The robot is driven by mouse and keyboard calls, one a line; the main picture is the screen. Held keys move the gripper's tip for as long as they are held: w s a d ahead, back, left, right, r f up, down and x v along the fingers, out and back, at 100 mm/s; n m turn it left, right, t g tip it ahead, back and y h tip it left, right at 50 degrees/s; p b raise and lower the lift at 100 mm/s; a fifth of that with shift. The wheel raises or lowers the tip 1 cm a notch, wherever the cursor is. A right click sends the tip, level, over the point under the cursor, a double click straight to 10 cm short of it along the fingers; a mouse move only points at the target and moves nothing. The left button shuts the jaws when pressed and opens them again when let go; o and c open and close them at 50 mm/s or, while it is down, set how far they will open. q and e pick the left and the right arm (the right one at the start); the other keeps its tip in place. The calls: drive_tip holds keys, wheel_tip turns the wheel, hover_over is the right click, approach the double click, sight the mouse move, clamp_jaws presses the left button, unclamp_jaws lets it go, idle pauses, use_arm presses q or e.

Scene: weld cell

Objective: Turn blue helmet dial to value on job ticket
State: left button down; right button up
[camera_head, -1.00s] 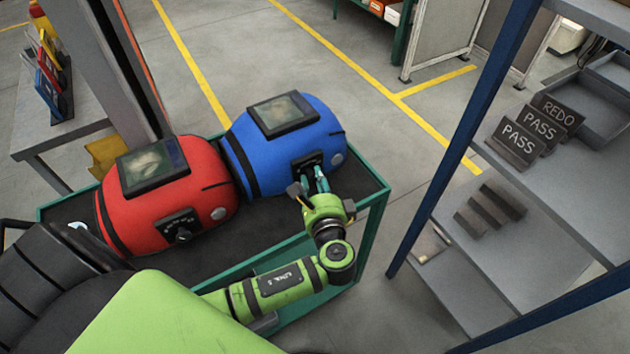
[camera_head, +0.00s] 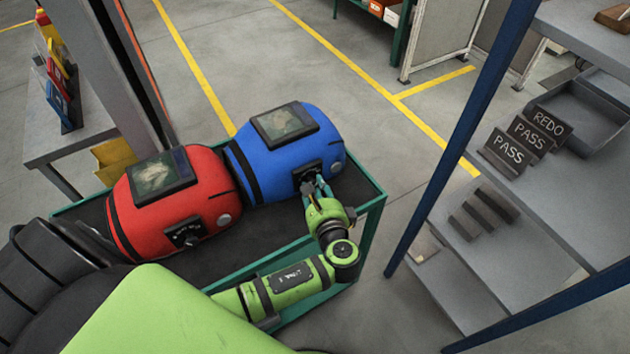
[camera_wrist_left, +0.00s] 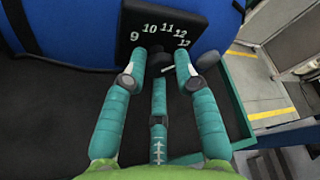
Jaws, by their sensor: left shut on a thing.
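The blue helmet (camera_head: 270,165) lies on a dark-topped green cart, with a dark visor window on top. Its black dial plate (camera_head: 300,174) faces my left gripper (camera_head: 316,190). In the left wrist view the dial plate (camera_wrist_left: 158,30) shows the numbers 9, 10, 11, 12 and 13 in an arc. My left gripper's teal fingers (camera_wrist_left: 165,75) are shut on the dial knob below the numbers. I cannot make out a job ticket.
A red helmet (camera_head: 170,205) with its own dial sits left of the blue one on the cart (camera_head: 372,225). A grey shelf rack with a blue post (camera_head: 465,140) stands to the right, holding REDO and PASS signs (camera_head: 530,135). A grey table (camera_head: 75,140) stands at the left.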

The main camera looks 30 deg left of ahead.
use_arm(q)
drive_tip(key=m+g+p, duration=0.1)
drive_tip(key=m+p, duration=0.1)
drive_tip(key=p, duration=0.1)
drive_tip(key=shift+d+r, duration=0.1)
drive_tip(key=shift+f+m+g+p, duration=0.2)
drive_tip(key=shift+m+g+p, duration=0.1)
drive_tip(key=shift+p, duration=0.15)
drive_tip(key=shift+s, duration=0.1)
drive_tip(key=c, duration=1.2)
unclamp_jaws()
drive_tip(key=shift+o, duration=1.3)
drive_tip(key=shift+r, duration=0.1)
drive_tip(key=v, duration=1.2)
